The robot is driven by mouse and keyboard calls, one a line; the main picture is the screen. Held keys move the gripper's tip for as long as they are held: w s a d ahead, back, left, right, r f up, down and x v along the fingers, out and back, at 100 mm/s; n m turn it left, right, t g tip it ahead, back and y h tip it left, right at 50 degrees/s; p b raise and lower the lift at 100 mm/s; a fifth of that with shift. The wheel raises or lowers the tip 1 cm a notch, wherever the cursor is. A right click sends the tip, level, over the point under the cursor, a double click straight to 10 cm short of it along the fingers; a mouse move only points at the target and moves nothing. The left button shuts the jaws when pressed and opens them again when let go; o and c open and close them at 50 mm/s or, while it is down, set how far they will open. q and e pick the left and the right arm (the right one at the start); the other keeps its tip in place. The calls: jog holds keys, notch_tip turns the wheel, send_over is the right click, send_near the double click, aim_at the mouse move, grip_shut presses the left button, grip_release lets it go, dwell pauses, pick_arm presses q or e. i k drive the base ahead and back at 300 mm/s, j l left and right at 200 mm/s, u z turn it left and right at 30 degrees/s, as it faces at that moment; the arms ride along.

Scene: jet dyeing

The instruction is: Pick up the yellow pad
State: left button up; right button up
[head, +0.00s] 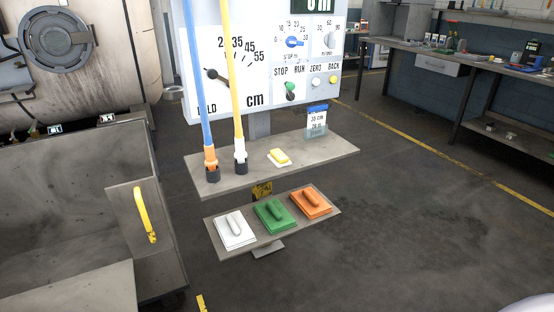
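The yellow pad (279,156) lies on the upper grey shelf (325,150) below the control panel. It is a small yellow block with a pale layer or base under it. Nothing touches it from above, and its top is fully visible. Neither of my grippers shows in the head view.
Blue (199,90) and yellow (232,80) poles stand at the shelf's left. A small card (316,122) stands at its back right. White (235,231), green (273,216) and orange (310,202) handled pads lie on the lower shelf (258,238). The right floor is clear.

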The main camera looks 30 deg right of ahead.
aim_at(278, 158)
jog(key=i+l+u, duration=0.1)
jog(key=l, duration=0.3)
jog(key=i+l, duration=0.2)
jog(key=l, duration=0.25)
jog(key=i+l+u, duration=0.15)
jog(key=l, duration=0.3)
jog(key=i+l+u, duration=0.1)
jog(key=l, duration=0.3)
